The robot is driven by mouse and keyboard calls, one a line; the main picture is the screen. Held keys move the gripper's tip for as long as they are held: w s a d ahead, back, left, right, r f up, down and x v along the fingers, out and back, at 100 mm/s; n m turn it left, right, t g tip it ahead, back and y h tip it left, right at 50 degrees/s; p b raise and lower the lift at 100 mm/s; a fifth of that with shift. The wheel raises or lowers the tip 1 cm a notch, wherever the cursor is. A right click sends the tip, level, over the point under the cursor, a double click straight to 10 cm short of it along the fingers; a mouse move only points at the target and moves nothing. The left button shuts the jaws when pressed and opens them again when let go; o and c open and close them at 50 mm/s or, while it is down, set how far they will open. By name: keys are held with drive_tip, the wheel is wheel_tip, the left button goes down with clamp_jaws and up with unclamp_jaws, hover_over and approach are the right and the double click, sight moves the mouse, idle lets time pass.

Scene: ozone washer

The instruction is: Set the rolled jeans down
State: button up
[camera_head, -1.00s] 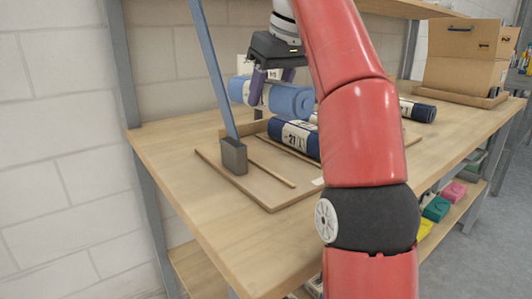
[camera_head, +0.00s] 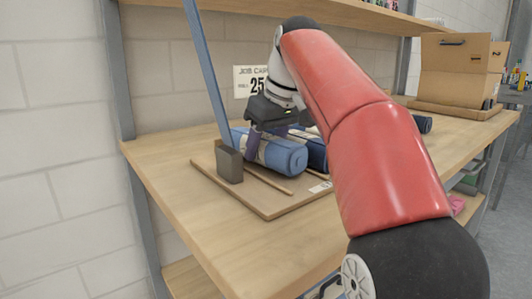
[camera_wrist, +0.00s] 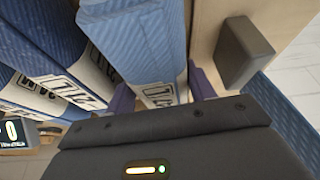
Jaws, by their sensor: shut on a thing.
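My gripper (camera_head: 273,145) is shut on a light blue rolled pair of jeans (camera_head: 285,158) with a white printed label band. The roll lies low over the wooden tray board (camera_head: 262,207), between a dark upright block and a darker blue roll; I cannot tell whether it touches the board. In the wrist view the light blue roll (camera_wrist: 135,38) sits between my purple fingers (camera_wrist: 160,98), its label partly showing. The darker blue roll (camera_head: 315,152) lies right beside it, partly hidden by my arm.
A grey block (camera_head: 229,164) with a slanted blue bar (camera_head: 207,75) stands left of the roll. A wooden strip (camera_head: 268,181) runs along the board. A job card (camera_head: 250,82) is on the back wall. Cardboard boxes (camera_head: 455,70) stand at the back right.

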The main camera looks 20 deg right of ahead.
drive_tip(key=shift+f, duration=0.15)
drive_tip(key=shift+f, duration=0.1)
drive_tip(key=o, duration=1.2)
drive_tip(key=shift+f, duration=0.1)
drive_tip(key=shift+o, duration=0.2)
